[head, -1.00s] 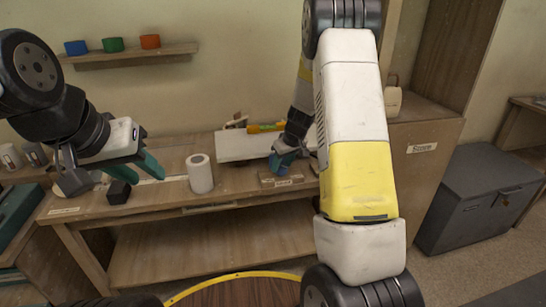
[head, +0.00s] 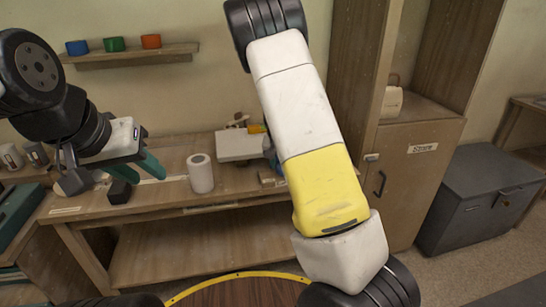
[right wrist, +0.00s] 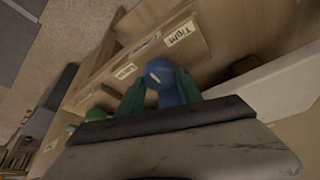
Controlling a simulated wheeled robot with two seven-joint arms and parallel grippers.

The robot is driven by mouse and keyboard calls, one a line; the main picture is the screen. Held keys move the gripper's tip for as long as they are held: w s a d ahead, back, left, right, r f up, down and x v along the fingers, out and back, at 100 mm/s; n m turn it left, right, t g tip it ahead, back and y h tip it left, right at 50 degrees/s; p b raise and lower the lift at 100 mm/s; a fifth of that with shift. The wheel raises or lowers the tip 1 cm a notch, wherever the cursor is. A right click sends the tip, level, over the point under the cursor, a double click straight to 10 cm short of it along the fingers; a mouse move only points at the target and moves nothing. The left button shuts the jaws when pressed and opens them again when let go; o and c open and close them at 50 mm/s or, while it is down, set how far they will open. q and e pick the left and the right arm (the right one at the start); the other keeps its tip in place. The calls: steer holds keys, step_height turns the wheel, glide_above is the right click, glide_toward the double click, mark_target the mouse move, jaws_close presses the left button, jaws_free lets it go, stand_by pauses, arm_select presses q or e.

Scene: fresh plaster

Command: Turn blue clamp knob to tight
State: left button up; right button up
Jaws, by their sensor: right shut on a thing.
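The blue clamp knob (right wrist: 163,74) sits between the green fingers of my right gripper (right wrist: 159,92) in the right wrist view, and the gripper is shut on it. A pale mark shows on the knob's face. A label reading "Tight" (right wrist: 179,34) is beside the knob on the wooden edge. In the head view my right arm hides most of the right gripper and knob. My left gripper (head: 138,168) is open and empty, above the left part of the bench, close to a black block (head: 119,191).
A white roll (head: 200,174) stands on the wooden bench (head: 180,203). A white board (head: 238,146) lies at the back. A green knob (right wrist: 97,114) and a second label (right wrist: 125,71) show in the right wrist view. A cabinet (head: 415,170) and grey chest (head: 480,200) stand right.

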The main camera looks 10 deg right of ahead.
steer(key=m+g+h, duration=0.1)
steer(key=m, duration=0.3)
steer(key=shift+a+f, duration=0.1)
steer(key=shift+a, duration=0.05)
steer(key=shift+m+g+h, duration=0.6)
steer(key=shift+m+g, duration=0.1)
steer(key=shift+m, duration=1.8)
steer(key=o, duration=1.3)
steer(key=shift+w, duration=0.1)
steer(key=shift+o, duration=0.2)
